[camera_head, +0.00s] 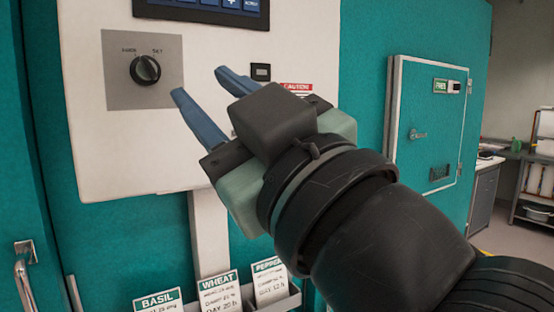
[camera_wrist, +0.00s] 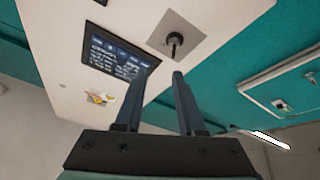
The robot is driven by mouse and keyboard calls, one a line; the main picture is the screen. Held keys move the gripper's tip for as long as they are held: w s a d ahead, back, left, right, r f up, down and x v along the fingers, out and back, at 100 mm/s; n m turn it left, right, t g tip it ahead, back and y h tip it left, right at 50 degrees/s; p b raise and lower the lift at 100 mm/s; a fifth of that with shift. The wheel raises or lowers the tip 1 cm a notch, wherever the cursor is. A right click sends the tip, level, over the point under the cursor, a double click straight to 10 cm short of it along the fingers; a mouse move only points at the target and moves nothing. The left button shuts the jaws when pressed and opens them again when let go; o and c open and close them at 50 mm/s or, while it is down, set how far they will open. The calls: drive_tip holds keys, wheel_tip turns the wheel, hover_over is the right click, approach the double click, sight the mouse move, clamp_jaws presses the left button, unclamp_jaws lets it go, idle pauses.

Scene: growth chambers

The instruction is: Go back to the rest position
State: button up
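My gripper (camera_head: 196,96) is raised in front of the white control panel (camera_head: 85,60) in the head view. Its two blue fingers are spread apart with nothing between them. They point up and left toward a black rotary knob (camera_head: 145,69) on a grey plate, and I cannot tell the exact gap. In the wrist view the fingers (camera_wrist: 155,98) show below the knob (camera_wrist: 174,40) and appear apart from it. The dark display (camera_wrist: 118,57) is beside the knob there. In the head view the display (camera_head: 215,8) is cut off at the top.
Cards marked basil (camera_head: 158,301), wheat (camera_head: 219,290) and pepper (camera_head: 269,281) stand in a holder below the panel. A metal handle (camera_head: 24,275) is at lower left. Shelves (camera_head: 540,165) stand far right.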

drive_tip(key=s+d+r+m+t+h+p, duration=0.3)
drive_tip(key=m+t+h, duration=0.7)
drive_tip(key=m+h, duration=0.4)
drive_tip(key=shift+s+d+r+h, duration=0.4)
drive_tip(key=shift+s+d+r, duration=0.6)
drive_tip(key=shift+d, duration=0.9)
drive_tip(key=shift+w+r, duration=0.1)
drive_tip(key=shift+w, duration=0.05)
